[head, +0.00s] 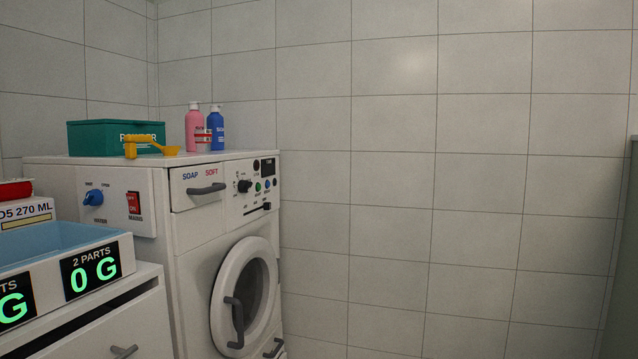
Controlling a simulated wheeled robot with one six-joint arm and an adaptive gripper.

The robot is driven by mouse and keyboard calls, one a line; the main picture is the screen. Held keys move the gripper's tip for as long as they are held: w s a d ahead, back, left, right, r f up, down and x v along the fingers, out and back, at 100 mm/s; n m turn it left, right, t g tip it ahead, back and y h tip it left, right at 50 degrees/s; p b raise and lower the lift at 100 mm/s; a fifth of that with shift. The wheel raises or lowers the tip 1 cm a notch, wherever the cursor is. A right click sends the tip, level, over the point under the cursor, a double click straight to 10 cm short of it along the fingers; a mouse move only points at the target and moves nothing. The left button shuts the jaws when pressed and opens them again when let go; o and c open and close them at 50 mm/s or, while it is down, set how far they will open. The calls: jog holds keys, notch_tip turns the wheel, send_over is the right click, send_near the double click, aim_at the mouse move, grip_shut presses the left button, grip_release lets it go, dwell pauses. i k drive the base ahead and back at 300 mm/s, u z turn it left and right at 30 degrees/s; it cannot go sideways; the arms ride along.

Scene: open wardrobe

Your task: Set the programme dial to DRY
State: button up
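The white washing machine (208,235) stands left of centre in the head view. The programme dial (244,186) appears to be the black knob on its control panel, right of the soap drawer. Small marks surround the knob, but they are too small to read, so I cannot tell its setting. Small coloured buttons (258,187) and a dark display (267,167) sit to its right, with a black slider (258,209) below. My gripper is not in view.
The soap drawer (199,190) and round door (231,296) look shut. A blue water knob (93,198) and red mains switch (134,203) are on the left panel. A green powder box (110,133), yellow scoop (170,150) and bottles (194,130) stand on top.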

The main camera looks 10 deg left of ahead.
aim_at(245, 186)
jog(key=z, duration=0.05)
jog(key=i, duration=1)
jog(key=u, duration=0.85)
jog(key=i, duration=0.75)
jog(key=u, duration=0.7)
